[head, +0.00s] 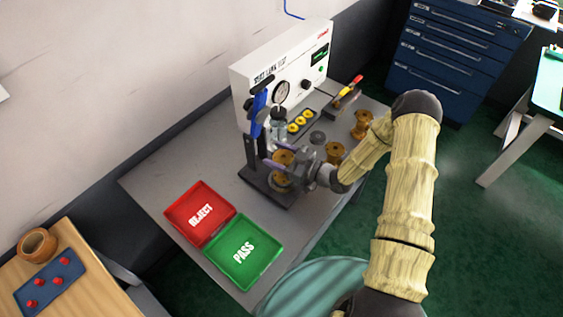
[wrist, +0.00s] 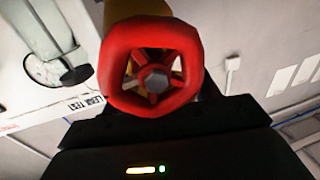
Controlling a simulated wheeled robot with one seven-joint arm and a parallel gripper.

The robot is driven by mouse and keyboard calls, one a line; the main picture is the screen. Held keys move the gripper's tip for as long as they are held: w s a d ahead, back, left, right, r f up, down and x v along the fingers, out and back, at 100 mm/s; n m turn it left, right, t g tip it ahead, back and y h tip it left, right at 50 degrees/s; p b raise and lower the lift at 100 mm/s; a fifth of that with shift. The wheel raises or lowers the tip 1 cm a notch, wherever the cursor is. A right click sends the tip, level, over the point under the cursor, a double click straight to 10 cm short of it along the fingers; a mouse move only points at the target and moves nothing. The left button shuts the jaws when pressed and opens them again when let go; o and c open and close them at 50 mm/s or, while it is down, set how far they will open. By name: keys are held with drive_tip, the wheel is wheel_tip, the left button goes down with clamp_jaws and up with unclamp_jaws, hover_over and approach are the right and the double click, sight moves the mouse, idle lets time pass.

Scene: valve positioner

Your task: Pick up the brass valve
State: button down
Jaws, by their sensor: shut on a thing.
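My gripper (head: 284,165) is at the test stand in the head view, shut on a brass valve (head: 283,157). In the wrist view a red handwheel (wrist: 152,88) with a grey hub fills the middle, right in front of my dark gripper body. A brass-coloured part shows behind the wheel. The arm partly hides the held valve in the head view, and I cannot tell whether it touches the stand. Another brass piece (head: 280,184) shows just below the gripper. Two more brass valves, a nearer one (head: 334,152) and a farther one (head: 362,124), stand to the right.
The black clamp stand (head: 250,180) with a blue lever (head: 258,112) is close by my gripper. The white leak tester (head: 250,84) stands behind. The red reject tray (head: 181,213) and green pass tray (head: 238,275) are empty. Grey table left of the stand is clear.

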drive_tip(key=shift+r, duration=0.15)
drive_tip(key=shift+r+b, duration=1.05)
drive_tip(key=shift+r, duration=3.9)
